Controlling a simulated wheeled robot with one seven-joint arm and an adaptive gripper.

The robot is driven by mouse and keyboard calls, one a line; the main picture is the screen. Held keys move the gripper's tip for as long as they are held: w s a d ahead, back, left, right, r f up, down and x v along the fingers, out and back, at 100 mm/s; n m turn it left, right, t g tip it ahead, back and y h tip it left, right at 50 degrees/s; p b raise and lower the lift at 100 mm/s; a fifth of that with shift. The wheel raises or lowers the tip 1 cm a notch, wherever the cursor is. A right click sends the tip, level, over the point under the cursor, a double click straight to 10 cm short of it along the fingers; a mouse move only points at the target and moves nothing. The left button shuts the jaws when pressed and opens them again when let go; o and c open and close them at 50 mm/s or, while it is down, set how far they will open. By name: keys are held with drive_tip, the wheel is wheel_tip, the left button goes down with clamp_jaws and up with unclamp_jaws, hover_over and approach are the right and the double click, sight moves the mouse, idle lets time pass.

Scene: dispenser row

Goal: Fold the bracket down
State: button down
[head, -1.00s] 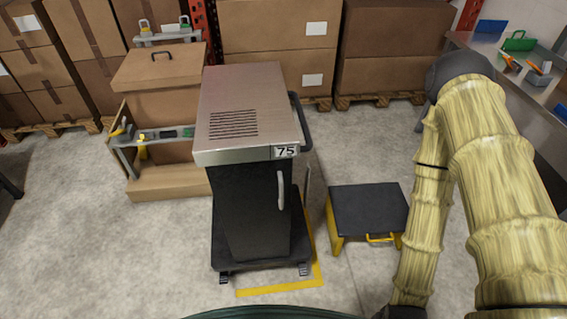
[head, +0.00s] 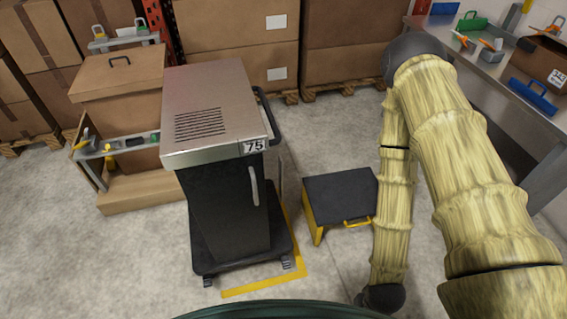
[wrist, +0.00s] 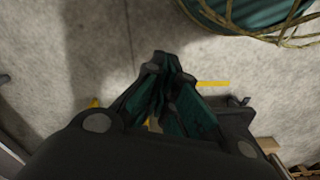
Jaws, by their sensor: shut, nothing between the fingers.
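I cannot clearly make out a bracket in either view. A black cabinet (head: 222,205) with a metal top (head: 213,105), a "75" label and a pale door handle stands on a dark wheeled base in the head view. A dark curved rail (head: 268,115) juts from its right side, with a thin upright piece below it; I cannot tell whether either is the bracket. My gripper (wrist: 167,68) shows in the wrist view, shut and empty, above bare floor. It is out of sight in the head view.
A black-topped yellow step stool (head: 340,195) stands right of the cabinet. A wooden stand (head: 125,130) is on its left. A metal workbench (head: 490,70) with tools and a box runs along the right. Boxes on pallets line the back. Floor in front is partly clear.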

drive_tip(key=w+a+f+m+t+y+b, duration=0.1)
drive_tip(key=w+a+f+m+t+b, duration=0.15)
drive_tip(key=w+f+b, duration=0.5)
drive_tip(key=w+a+f+m+t+y+b, duration=0.1)
drive_tip(key=w+a+f+m+t+b, duration=0.2)
drive_tip(key=w, duration=0.7)
drive_tip(key=w+a+f+m+t+y+b, duration=0.1)
drive_tip(key=w+a+f+t+b, duration=0.2)
drive_tip(key=w+b, duration=0.45)
drive_tip(key=w+a+r+m+t+b, duration=0.1)
drive_tip(key=w+a+m+t+b, duration=0.1)
drive_tip(key=w+b, duration=0.3)
drive_tip(key=w+a+r+m+t+y+b, duration=0.1)
drive_tip(key=w+a+m+t+b, duration=0.2)
drive_tip(key=w, duration=0.9)
drive_tip(key=w+a+r+m+t+b, duration=0.1)
drive_tip(key=w+a+m+t+b, duration=0.1)
drive_tip(key=w+b, duration=0.6)
drive_tip(key=shift+w+a+r+m+t+b, duration=0.15)
drive_tip(key=shift+w+a+m+t+b, duration=0.25)
drive_tip(key=shift+t+b, duration=0.4)
drive_tip(key=shift+d, duration=0.1)
drive_tip(key=b+x, duration=0.5)
drive_tip(key=x, duration=0.8)
drive_tip(key=shift+w+a+b, duration=0.25)
drive_tip(key=shift+w+b, duration=0.05)
drive_tip(key=shift+w, duration=0.05)
drive_tip(key=shift+r, duration=0.1)
